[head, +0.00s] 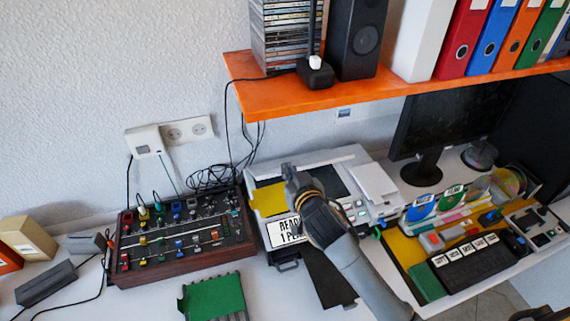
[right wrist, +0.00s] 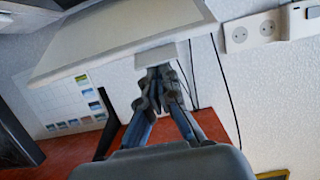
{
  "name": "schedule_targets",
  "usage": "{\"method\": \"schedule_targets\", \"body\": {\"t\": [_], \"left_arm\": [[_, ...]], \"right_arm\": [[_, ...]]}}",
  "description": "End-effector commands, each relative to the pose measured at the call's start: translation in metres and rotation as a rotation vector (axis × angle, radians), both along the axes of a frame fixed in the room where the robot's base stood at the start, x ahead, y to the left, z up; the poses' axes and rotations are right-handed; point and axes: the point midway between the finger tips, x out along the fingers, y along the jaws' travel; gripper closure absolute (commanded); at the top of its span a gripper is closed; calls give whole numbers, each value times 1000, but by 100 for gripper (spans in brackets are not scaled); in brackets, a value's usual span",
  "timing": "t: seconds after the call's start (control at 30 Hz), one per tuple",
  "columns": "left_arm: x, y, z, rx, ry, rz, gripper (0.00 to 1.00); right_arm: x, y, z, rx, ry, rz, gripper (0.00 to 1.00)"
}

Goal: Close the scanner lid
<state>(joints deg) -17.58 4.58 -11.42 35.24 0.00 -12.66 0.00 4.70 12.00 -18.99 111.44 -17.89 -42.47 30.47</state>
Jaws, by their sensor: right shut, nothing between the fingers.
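My right gripper (head: 289,170) is shut and empty above the scanner. Its fingertips (right wrist: 158,72) are at the tab; contact is unclear. My arm hides part of the scanner. My left gripper is out of view.
A mixer (head: 178,235) stands left of the scanner and a green box (head: 212,296) in front. An orange shelf (head: 300,100) with a speaker (head: 357,40) and binders overhangs the back.

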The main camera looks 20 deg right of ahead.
Motion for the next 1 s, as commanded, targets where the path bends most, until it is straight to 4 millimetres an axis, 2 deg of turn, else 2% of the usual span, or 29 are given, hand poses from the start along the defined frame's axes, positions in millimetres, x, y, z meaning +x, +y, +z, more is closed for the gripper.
{"method": "schedule_targets", "body": {"t": [0.03,0.4,0.5,0.7,1.0], "left_arm": [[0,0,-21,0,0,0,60],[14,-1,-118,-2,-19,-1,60],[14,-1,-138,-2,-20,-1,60],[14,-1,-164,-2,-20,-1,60],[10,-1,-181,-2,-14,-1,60]], "right_arm": [[-4,0,-21,6,-23,-1,100],[-31,-1,-76,13,-252,-3,100],[-36,-1,-87,14,-306,-3,100],[-43,-2,-103,13,-376,-2,100],[-48,-2,-119,14,-374,-1,100]]}}
